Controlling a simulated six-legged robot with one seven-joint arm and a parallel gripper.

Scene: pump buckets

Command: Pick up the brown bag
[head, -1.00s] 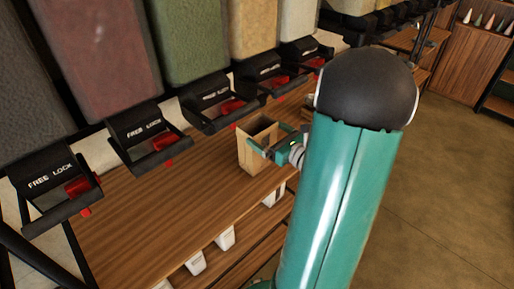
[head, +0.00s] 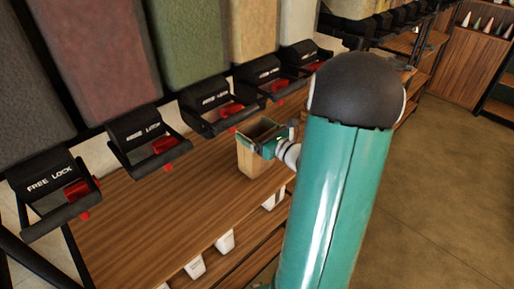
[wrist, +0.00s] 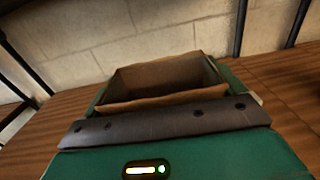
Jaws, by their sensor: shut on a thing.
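The brown bag (head: 250,160) is an open-topped paper bag standing upright on the wooden shelf in the head view. My gripper (head: 256,141) reaches it from the right and is shut on its upper part. In the wrist view the bag (wrist: 165,78) shows its open mouth and folded rim, between the green fingers of my gripper (wrist: 165,88). The inside of the bag looks empty from here. I cannot tell whether its base touches the shelf.
Black dispensers marked FREE LOCK, with red handles (head: 166,144), hang in a row above the wooden shelf (head: 165,215). White cups (head: 224,241) sit under the shelf's front edge. The shelf left of the bag is clear. Open floor (head: 440,200) lies to the right.

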